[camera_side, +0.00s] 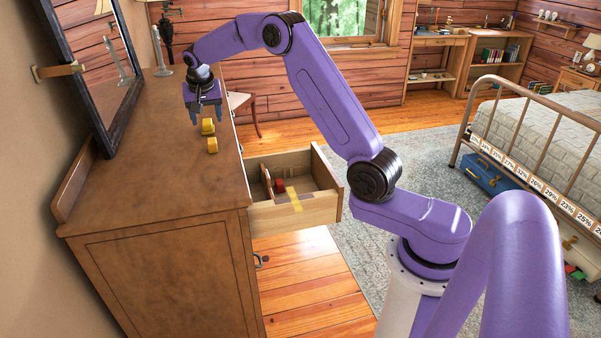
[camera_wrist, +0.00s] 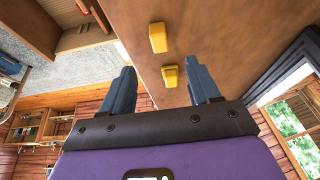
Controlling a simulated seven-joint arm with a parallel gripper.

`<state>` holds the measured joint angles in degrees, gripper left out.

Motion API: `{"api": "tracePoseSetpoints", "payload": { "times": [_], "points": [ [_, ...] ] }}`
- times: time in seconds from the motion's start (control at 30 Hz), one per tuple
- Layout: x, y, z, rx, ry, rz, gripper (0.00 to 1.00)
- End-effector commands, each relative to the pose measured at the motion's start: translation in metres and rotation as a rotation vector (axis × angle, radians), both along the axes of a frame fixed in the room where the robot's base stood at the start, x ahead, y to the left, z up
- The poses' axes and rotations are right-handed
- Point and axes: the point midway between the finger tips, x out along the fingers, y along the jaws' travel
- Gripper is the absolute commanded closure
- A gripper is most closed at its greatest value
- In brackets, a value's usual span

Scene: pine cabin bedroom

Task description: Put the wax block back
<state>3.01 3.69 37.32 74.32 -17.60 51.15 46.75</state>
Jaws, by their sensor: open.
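Two small yellow blocks sit on top of the wooden dresser (camera_side: 150,190). The farther yellow block (camera_side: 208,126) is close to my gripper, and the nearer yellow block (camera_side: 212,145) lies toward the side camera. In the wrist view one yellow block (camera_wrist: 170,75) is near the fingertips and the other yellow block (camera_wrist: 158,37) is beyond it. I cannot tell which is the wax block. My gripper (camera_side: 207,117) is open and empty, pointing down above the dresser top. Its fingers (camera_wrist: 160,66) are apart, with nothing held between them.
A mirror (camera_side: 100,60) leans at the left. The near dresser top is clear.

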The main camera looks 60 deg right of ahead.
Motion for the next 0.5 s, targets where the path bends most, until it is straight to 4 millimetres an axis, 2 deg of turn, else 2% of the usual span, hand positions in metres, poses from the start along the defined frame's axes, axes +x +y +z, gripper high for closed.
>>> {"api": "tracePoseSetpoints", "payload": {
  "times": [0.17, 0.23, 0.37, 0.5],
  "points": [
    [-0.014, 0.041, 0.008, 0.006, 0.029, 0.131, 0.39],
    [-0.026, 0.065, 0.011, 0.008, 0.049, 0.216, 0.39],
    [-0.056, 0.108, 0.017, 0.010, 0.089, 0.383, 0.39],
    [-0.096, 0.147, 0.022, 0.010, 0.131, 0.561, 0.39]
  ]
}}
